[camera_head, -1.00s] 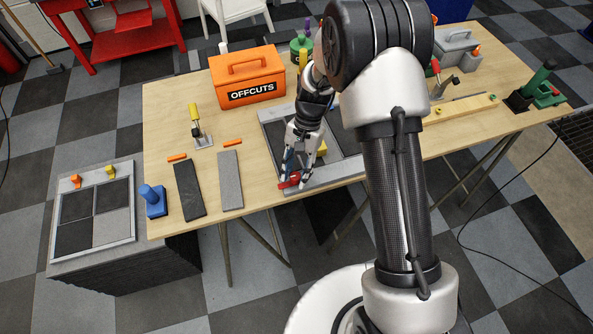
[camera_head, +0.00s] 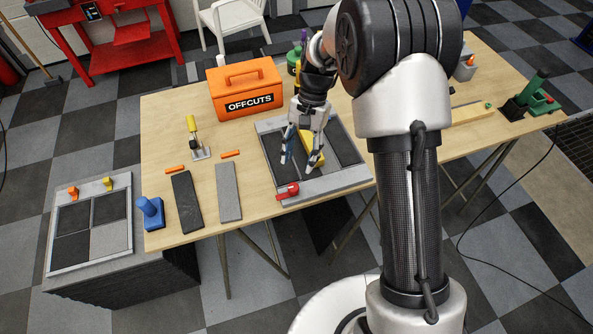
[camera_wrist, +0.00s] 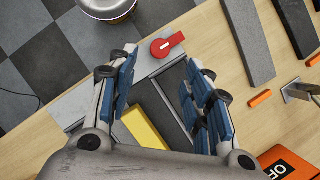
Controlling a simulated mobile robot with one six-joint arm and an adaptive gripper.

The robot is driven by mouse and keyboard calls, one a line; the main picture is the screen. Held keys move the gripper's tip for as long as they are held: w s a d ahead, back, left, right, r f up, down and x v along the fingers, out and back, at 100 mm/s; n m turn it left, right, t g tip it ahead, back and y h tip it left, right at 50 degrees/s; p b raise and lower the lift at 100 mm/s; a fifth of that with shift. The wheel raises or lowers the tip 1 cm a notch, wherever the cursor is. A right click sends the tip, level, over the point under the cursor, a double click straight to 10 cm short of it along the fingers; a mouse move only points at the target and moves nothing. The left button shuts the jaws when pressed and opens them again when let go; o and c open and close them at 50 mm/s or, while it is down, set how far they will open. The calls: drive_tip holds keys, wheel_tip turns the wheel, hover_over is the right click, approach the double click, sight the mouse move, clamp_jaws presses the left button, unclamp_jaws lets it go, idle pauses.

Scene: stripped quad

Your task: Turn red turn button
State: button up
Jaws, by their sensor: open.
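The red turn button (camera_head: 288,190) sits on the near left corner of a grey frame (camera_head: 322,186) on the wooden table. In the wrist view the red turn button (camera_wrist: 167,44) shows a round body with a white line and a short tab pointing to the upper right. My gripper (camera_head: 299,170) is open and empty above the frame, a little beyond the button. In the wrist view my gripper (camera_wrist: 160,68) has its fingers spread wide, with the button just past the fingertips and not between them. A yellow block (camera_wrist: 143,128) lies inside the frame, partly hidden by my gripper.
An orange OFFCUTS box (camera_head: 246,92) stands behind the frame to the left. A dark slab (camera_head: 187,195) and a grey slab (camera_head: 229,190) lie left of the button. A yellow-handled clamp (camera_head: 194,135) stands behind the slabs.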

drive_tip(key=shift+v, duration=1.4)
drive_tip(key=shift+r, duration=0.1)
drive_tip(key=s+d+r+n+t+h+b, duration=0.1)
drive_tip(key=s+d+r+n+t+b, duration=0.45)
drive_tip(key=s+r, duration=1.05)
drive_tip(key=s+d+f+t+h+p, duration=0.1)
drive_tip(key=s+d+f+t, duration=0.1)
drive_tip(key=s, duration=0.6)
drive_tip(key=d+t, duration=0.1)
drive_tip(key=d, duration=0.1)
drive_tip(key=shift+s+d, duration=0.2)
drive_tip(key=shift+d, duration=0.2)
